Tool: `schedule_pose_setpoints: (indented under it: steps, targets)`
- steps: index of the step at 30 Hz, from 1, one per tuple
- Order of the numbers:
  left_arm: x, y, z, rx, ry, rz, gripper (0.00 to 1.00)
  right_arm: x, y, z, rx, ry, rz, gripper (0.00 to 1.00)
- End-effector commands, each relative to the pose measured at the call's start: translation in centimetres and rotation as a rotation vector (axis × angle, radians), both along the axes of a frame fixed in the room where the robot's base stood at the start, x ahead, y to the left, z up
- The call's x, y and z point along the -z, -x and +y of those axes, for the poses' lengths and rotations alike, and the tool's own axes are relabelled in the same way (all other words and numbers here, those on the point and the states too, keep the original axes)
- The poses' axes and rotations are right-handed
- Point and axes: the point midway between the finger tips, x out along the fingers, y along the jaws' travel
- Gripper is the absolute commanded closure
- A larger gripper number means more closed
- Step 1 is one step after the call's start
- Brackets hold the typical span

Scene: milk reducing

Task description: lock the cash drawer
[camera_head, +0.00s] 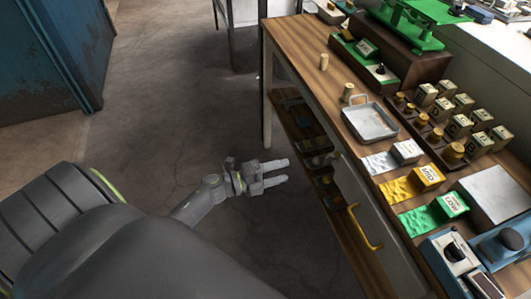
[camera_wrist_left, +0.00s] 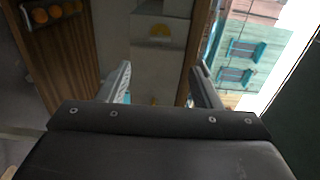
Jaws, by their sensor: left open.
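A pale grey drawer front (camera_head: 352,186) with a yellow bar handle (camera_head: 364,228) is set under the wooden table top, on the side facing me. I cannot make out a lock or key on it. My left gripper (camera_head: 278,171) is open and empty over the floor, to the left of the table and apart from the drawer. In the left wrist view my left gripper (camera_wrist_left: 162,72) has its two fingers spread, with nothing between them. My right gripper is not in view.
The wooden table (camera_head: 292,48) runs along the right. On it are a metal tray (camera_head: 370,122), a green scale (camera_head: 410,22), small boxes and brass weights. A lower shelf (camera_head: 300,125) holds small items. A blue cabinet (camera_head: 75,50) stands at upper left. The floor between is clear.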

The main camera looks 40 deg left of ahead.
Motion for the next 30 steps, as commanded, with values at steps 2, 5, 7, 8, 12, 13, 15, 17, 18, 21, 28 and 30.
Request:
schedule_pose_setpoints:
  steps: [2, 5, 7, 8, 12, 13, 15, 17, 18, 21, 28, 30]
  targets:
    - [0.2, 1.3, 1.0, 0.001, -0.003, 0.001, 0.42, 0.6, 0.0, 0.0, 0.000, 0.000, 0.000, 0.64]
    - [0.2, 2.3, 1.8, 0.001, -0.003, 0.000, 0.42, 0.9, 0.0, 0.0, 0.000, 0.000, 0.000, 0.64]
    - [0.1, 2.9, 2.2, 0.001, -0.002, 0.000, 0.42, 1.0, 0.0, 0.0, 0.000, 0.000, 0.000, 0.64]
    - [0.1, 3.0, 2.3, 0.001, -0.002, 0.000, 0.42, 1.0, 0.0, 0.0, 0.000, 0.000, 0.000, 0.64]
    - [0.0, 3.3, 2.6, 0.001, 0.000, -0.001, 0.42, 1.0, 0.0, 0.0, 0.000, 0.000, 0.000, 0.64]
    - [-0.1, 3.3, 2.6, 0.001, 0.000, -0.001, 0.42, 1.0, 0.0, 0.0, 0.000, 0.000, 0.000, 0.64]
    - [-0.1, 3.3, 2.6, 0.001, 0.000, -0.001, 0.42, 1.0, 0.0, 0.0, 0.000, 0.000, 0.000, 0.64]
    - [-0.1, 3.3, 2.6, 0.001, 0.001, -0.001, 0.42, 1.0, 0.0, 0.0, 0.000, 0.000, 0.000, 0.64]
    - [-0.1, 3.3, 2.6, 0.000, 0.001, -0.001, 0.42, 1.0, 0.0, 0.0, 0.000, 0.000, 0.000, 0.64]
    - [0.0, 3.3, 2.6, 0.000, 0.000, -0.001, 0.42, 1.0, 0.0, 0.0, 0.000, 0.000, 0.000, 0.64]
    - [0.3, 3.3, 2.7, -0.011, 0.008, 0.009, 0.42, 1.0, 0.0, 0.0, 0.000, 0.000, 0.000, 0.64]
    - [1.4, 3.2, 3.3, -0.055, 0.042, 0.049, 0.42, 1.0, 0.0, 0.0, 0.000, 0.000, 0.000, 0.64]
